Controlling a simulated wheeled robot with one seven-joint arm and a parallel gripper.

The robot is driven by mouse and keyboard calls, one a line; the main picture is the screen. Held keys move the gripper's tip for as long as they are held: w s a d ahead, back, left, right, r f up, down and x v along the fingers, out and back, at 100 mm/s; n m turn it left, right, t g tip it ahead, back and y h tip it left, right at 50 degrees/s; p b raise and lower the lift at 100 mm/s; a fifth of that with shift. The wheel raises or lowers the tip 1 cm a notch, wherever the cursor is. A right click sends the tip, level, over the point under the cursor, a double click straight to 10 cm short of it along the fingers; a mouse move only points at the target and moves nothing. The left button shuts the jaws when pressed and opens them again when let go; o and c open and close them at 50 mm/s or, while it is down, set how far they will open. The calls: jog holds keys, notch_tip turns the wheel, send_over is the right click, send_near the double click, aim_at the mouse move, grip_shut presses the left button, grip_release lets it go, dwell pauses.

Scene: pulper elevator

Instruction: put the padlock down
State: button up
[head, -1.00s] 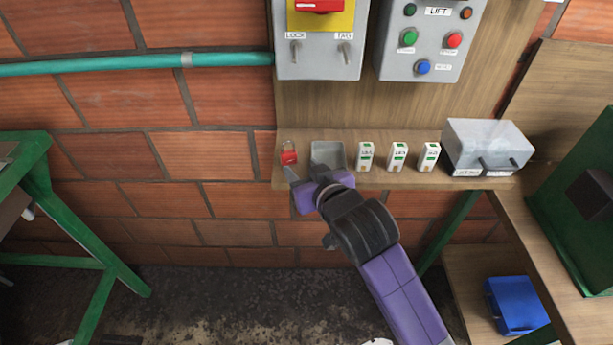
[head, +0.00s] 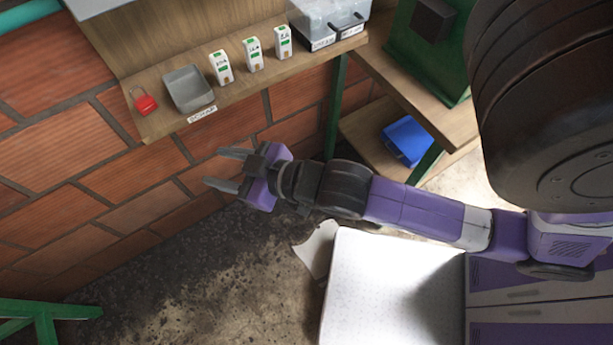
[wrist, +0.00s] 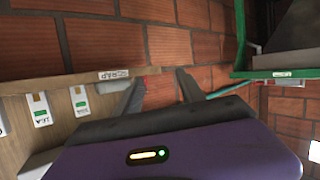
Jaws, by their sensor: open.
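The red padlock (head: 144,102) lies on the left end of the wooden shelf (head: 160,126), left of a grey scrap tray, in the head view. My gripper (head: 224,169) is open and empty, below and in front of the shelf edge, clear of the padlock. In the wrist view the open fingers of my gripper (wrist: 160,92) point toward the brick wall with nothing between them.
The grey tray (head: 190,90), labelled scrap, stands beside several small white-and-green boxes (head: 253,54). A clear-lidded case (head: 327,22) is further right. A blue box (head: 406,140) sits on a lower shelf. A green frame (head: 45,318) stands at lower left.

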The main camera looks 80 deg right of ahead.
jog(key=s+a+r+y, duration=0.1)
jog(key=s+a, duration=0.2)
jog(key=s, duration=0.6)
jog(key=s+a+r+t+y, duration=0.1)
jog(key=s+a, duration=0.3)
jog(key=s, duration=0.5)
jog(key=shift+s+a+r+n, duration=0.15)
jog(key=shift+s+a+n, duration=0.1)
jog(key=shift+n, duration=0.15)
jog(key=shift+d+r, duration=0.1)
jog(key=shift+w+d, duration=0.15)
jog(key=shift+d, duration=0.15)
jog(key=shift+s+a, duration=0.25)
jog(key=shift+a, duration=0.05)
